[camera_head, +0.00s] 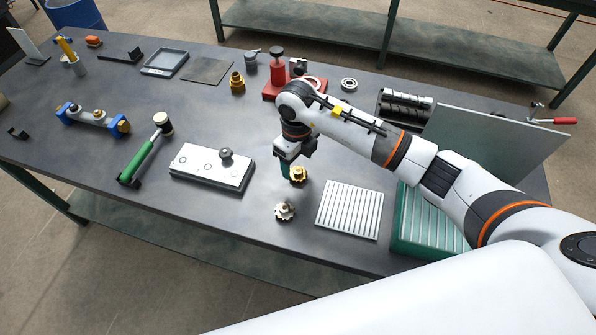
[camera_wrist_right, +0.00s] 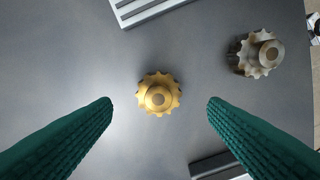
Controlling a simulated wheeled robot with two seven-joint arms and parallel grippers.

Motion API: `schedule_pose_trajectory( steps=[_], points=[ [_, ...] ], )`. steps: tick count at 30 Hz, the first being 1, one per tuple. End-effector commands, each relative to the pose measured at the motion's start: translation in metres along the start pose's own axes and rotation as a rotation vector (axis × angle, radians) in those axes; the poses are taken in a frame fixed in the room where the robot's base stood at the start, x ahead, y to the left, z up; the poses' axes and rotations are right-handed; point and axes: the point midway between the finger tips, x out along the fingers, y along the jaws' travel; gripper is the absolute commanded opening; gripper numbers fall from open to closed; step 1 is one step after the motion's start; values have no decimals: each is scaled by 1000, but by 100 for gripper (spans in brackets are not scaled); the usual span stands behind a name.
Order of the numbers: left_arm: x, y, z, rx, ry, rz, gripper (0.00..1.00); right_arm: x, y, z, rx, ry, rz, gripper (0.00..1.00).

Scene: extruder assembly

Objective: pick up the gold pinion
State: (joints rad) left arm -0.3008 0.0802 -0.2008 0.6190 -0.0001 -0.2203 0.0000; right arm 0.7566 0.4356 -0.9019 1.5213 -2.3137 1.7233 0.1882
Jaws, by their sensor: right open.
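The gold pinion (camera_head: 299,174) is a small toothed gear with a round hub, lying on the dark table. In the right wrist view the gold pinion (camera_wrist_right: 159,93) is near the middle, hub facing the camera. My right gripper (camera_head: 289,170) points down at it in the head view, partly hiding it. In the right wrist view its green ribbed fingers (camera_wrist_right: 159,106) are spread wide, one on each side of the pinion, with clear gaps and no contact. How far the fingertips are above the table is hard to tell. My left gripper is not in view.
A silver gear (camera_head: 284,210) lies close by, nearer the table's front edge; it shows in the right wrist view (camera_wrist_right: 258,54). A white ribbed plate (camera_head: 349,210) lies to the right. A pale block with a knob (camera_head: 212,168) lies to the left. A red stand (camera_head: 278,75) is behind.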

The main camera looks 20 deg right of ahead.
Motion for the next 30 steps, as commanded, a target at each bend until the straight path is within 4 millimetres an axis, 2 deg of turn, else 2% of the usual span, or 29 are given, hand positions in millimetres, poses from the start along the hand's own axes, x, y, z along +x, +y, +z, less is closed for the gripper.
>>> schedule_pose_trajectory(
  steps=[4,9,17,20,27,30],
  points=[
    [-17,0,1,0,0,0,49,20,0,3,1,-6,-4,68],
    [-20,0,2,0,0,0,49,42,1,2,0,-2,-3,68],
    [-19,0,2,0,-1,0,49,46,2,2,0,0,-1,68],
    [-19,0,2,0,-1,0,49,46,2,2,0,0,-1,55],
    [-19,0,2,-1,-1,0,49,46,2,2,0,0,-1,16],
    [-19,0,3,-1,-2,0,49,45,2,1,0,1,-1,14]
  ],
)
